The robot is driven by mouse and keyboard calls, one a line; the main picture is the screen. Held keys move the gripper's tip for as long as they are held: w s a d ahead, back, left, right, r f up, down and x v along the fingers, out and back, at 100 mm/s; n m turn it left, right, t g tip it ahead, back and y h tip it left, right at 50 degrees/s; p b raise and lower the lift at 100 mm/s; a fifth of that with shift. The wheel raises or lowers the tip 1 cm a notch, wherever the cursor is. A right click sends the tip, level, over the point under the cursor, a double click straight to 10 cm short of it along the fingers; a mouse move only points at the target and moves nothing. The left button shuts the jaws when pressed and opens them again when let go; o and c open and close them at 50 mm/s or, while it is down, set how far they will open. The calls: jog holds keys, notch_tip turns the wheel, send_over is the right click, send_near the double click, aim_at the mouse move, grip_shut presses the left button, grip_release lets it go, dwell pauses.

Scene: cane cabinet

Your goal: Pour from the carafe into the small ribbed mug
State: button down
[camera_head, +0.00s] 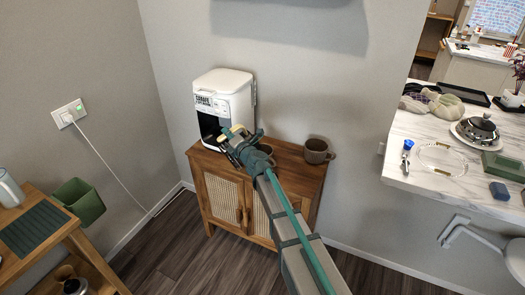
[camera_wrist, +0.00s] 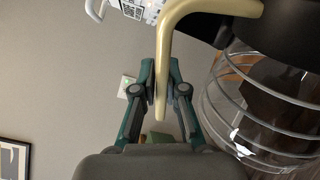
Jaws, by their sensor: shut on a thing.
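My gripper (camera_head: 236,146) is shut on the beige handle of the carafe, above the cabinet top in front of the coffee maker. In the wrist view, the fingers of my gripper (camera_wrist: 161,82) stand on either side of the handle. The clear, ringed carafe (camera_wrist: 255,112) with a dark lid fills the right side there; I cannot tell what it contains. A brown mug (camera_head: 317,151) stands on the cabinet's right side. A second dark mug (camera_head: 267,149) is partly hidden behind my arm. The ribbing is too small to make out on either.
The white coffee maker (camera_head: 223,100) stands at the cabinet's left back. The wooden cabinet (camera_head: 222,195) stands against the wall. A marble counter (camera_head: 399,165) with dishes is at right. A wooden table (camera_head: 62,235) with a green bin (camera_head: 80,201) is at left.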

jog(key=shift+w+d+r+m+p, duration=0.25)
jog(key=shift+d+m+p, duration=0.15)
jog(key=shift+p, duration=0.2)
dwell(1.5)
